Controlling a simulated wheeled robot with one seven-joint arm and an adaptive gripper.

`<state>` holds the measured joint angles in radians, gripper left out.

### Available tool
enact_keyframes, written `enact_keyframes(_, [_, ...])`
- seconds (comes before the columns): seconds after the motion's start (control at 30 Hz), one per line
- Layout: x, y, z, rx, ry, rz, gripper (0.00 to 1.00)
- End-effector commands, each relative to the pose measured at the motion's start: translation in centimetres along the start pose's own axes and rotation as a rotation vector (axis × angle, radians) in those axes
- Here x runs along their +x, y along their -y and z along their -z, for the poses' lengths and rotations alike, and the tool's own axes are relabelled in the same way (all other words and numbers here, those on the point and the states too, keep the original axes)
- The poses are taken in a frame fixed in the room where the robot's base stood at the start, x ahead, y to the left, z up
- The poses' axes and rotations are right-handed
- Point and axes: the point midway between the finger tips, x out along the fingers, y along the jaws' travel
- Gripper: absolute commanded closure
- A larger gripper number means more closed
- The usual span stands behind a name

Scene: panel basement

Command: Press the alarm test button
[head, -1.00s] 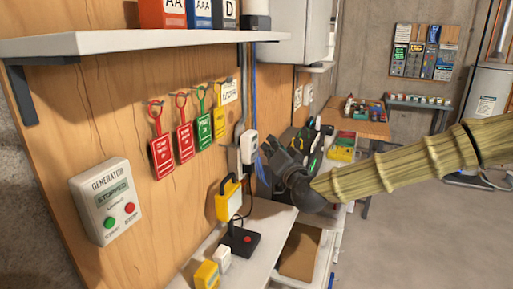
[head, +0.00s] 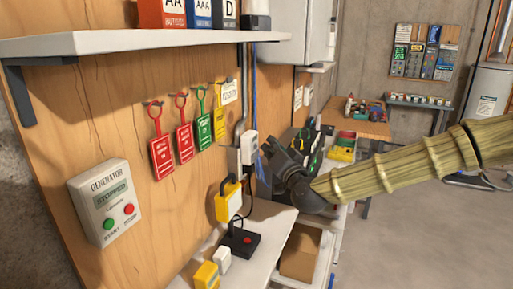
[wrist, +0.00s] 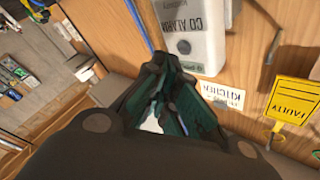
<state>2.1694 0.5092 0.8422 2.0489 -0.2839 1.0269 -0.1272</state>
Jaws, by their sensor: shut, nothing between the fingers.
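The CO alarm (wrist: 203,22) is a white box on the wooden panel, upper middle of the wrist view. It has a small round grey button (wrist: 184,47) and a green sticker below it. The white box also shows in the head view (head: 249,148), on the panel beside a grey conduit. My gripper (head: 266,150) is just right of it in the head view, shut and empty. In the wrist view my gripper (wrist: 164,64) has its fingertips near the lower left edge of the alarm, below and left of the button. I cannot tell if they touch it.
A "KITCHEN" label (wrist: 222,96) and a yellow "FAULTY" tag (wrist: 291,101) are close to the alarm. A white shelf (head: 130,42) overhangs the panel at upper left.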

Motion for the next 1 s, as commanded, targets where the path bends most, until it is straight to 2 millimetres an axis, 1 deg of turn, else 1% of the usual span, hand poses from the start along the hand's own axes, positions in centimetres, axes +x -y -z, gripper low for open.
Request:
enact_keyframes(0.37, [0.04,0.03,-0.06,0.000,0.000,0.000,1.00])
enact_keyframes(0.63, [0.51,0.41,-0.52,0.000,0.001,0.000,1.00])
enact_keyframes(1.0, [0.59,0.50,-0.47,0.000,0.000,0.000,1.00])
